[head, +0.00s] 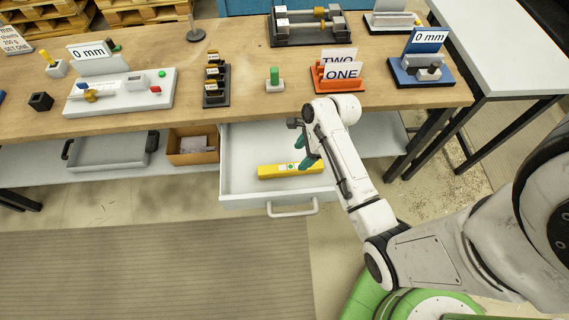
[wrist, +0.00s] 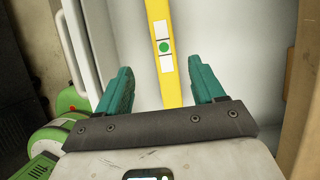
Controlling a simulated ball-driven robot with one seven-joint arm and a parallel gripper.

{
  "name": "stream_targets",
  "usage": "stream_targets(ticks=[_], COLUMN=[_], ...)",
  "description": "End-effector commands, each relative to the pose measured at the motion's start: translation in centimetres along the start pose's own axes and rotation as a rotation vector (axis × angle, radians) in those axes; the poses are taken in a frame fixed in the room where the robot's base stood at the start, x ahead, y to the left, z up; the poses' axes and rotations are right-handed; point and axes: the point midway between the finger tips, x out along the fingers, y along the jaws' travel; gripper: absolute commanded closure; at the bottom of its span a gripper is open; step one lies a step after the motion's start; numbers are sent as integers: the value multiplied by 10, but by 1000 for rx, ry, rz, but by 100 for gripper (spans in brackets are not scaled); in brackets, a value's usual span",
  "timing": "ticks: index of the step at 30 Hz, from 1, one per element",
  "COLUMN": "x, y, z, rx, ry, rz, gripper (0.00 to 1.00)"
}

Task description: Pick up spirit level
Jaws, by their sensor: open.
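The yellow spirit level (head: 290,170) lies flat in an open, light grey drawer (head: 240,150) under the workbench. In the wrist view the spirit level (wrist: 165,50) runs lengthwise between the two teal fingers, showing white marks and a green dot. My gripper (head: 307,162) is over the drawer, close above the spirit level in the head view. In the wrist view my gripper (wrist: 163,88) is open, with a finger on each side of the level and a gap to both. The height left between fingertips and level cannot be told.
The wooden workbench (head: 190,120) above the drawer carries several fixtures, among them an orange card holder (head: 325,84). The drawer's handle (head: 292,209) sticks out in front. A grey tray (head: 108,152) and a cardboard box (head: 195,156) sit on the lower shelf to the left.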

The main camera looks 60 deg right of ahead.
Motion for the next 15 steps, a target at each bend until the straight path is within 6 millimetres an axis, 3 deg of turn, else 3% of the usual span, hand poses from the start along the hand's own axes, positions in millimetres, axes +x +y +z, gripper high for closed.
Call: stream_targets(ticks=[6, 15], x=[34, 55], y=[0, -2], z=[0, 0], rx=[0, -2], ry=[1, 2], rz=[3, 2], gripper=[32, 32])
